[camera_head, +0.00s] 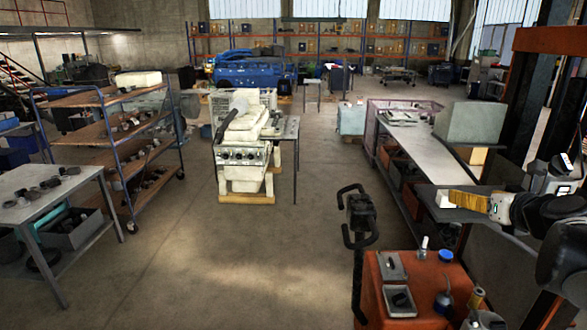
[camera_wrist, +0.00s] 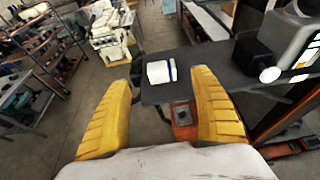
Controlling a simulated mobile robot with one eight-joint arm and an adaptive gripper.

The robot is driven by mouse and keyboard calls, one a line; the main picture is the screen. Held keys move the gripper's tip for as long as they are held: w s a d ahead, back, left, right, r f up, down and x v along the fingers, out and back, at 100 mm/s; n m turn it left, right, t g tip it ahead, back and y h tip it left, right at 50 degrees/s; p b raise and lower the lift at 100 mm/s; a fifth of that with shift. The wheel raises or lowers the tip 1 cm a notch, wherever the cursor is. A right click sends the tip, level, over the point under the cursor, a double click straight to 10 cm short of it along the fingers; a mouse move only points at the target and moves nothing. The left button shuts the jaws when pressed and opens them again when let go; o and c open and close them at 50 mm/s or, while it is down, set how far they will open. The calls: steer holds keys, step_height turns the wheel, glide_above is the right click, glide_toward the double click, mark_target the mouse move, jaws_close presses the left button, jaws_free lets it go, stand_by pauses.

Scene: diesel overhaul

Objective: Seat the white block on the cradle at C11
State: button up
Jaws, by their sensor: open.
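A small white block (camera_head: 444,200) is at the left edge of a dark grey tabletop (camera_head: 462,214) at the right. In the wrist view the white block (camera_wrist: 158,73) shows a dark blue band on its right side and appears to rest on the dark top. My gripper (camera_head: 455,201) has yellow ribbed fingers pointing left toward the block. In the wrist view my gripper (camera_wrist: 161,80) is open, with the block in line with the gap between its fingertips. Neither finger visibly touches it. I cannot make out the cradle or a C11 label.
An orange cart (camera_head: 400,290) with trays and small bottles stands below, near the front. A grey box (camera_head: 476,122) sits on the long bench behind. A black object (camera_wrist: 252,58) stands on the dark top to the right. The floor at centre is clear.

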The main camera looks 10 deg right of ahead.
mark_target(451, 209)
steer(key=b+x, duration=0.1)
steer(key=x, duration=0.2)
steer(key=f+b+x, duration=0.1)
steer(key=b+x, duration=0.1)
steer(key=x, duration=0.1)
steer(key=b+x, duration=0.1)
steer(key=x, duration=0.3)
steer(key=shift+s+a+f+b, duration=0.15)
steer(key=shift+s+f+b, duration=0.15)
steer(key=shift+f+b, duration=0.1)
steer(key=shift+w+d+f, duration=0.1)
steer(key=shift+w+d, duration=0.1)
steer(key=shift+w, duration=0.5)
steer(key=shift+c, duration=0.2)
steer(key=c, duration=1)
steer(key=shift+r+p, duration=0.8)
steer(key=shift+r, duration=0.75)
steer(key=shift+f, duration=0.15)
